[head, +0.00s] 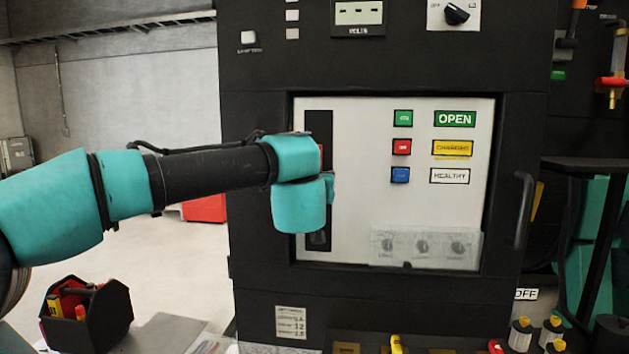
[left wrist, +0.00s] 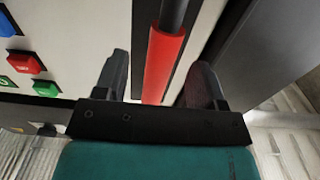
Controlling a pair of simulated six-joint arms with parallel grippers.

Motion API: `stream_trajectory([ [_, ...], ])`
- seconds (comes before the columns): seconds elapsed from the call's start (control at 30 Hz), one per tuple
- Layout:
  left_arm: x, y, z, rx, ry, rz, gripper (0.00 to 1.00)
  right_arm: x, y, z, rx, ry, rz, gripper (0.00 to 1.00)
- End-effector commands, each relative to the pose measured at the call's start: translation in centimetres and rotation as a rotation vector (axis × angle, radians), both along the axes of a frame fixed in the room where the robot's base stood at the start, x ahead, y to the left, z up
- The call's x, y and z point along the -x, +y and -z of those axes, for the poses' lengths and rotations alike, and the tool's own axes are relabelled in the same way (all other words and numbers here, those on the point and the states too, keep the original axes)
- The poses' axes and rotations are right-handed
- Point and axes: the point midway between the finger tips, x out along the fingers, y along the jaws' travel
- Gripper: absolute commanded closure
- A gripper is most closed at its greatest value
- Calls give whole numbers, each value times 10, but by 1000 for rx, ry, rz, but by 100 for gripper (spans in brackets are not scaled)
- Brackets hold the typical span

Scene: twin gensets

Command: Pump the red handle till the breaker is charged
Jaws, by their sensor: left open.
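The red handle (left wrist: 164,62) is a red grip on a dark rod. In the left wrist view it stands between the two spread fingers of my left gripper (left wrist: 157,80), with a gap on either side. In the head view only a sliver of the red handle (head: 321,156) shows, in front of the dark vertical slot (head: 318,124) of the breaker panel (head: 360,160); my wrist hides the rest. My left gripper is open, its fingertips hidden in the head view. A yellow indicator (head: 453,148) on the panel reads CHARGED. My right gripper is not in view.
Green, red and blue buttons (head: 402,147) sit right of the slot, beside OPEN (head: 454,119) and HEALTHY (head: 450,176) windows. A clear cover (head: 427,247) with knobs is below. A cabinet door handle (head: 523,208) stands out at right. A black toolbox (head: 88,318) is at lower left.

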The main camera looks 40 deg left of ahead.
Motion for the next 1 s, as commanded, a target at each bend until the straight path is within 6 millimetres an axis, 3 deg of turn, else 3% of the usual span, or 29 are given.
stream_trajectory([
  [0.8, 74, -43, -1, 0, -1, 3, 36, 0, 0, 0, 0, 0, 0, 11],
  [1.0, 78, -45, 0, 0, 0, 0, 36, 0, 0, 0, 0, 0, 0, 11],
])
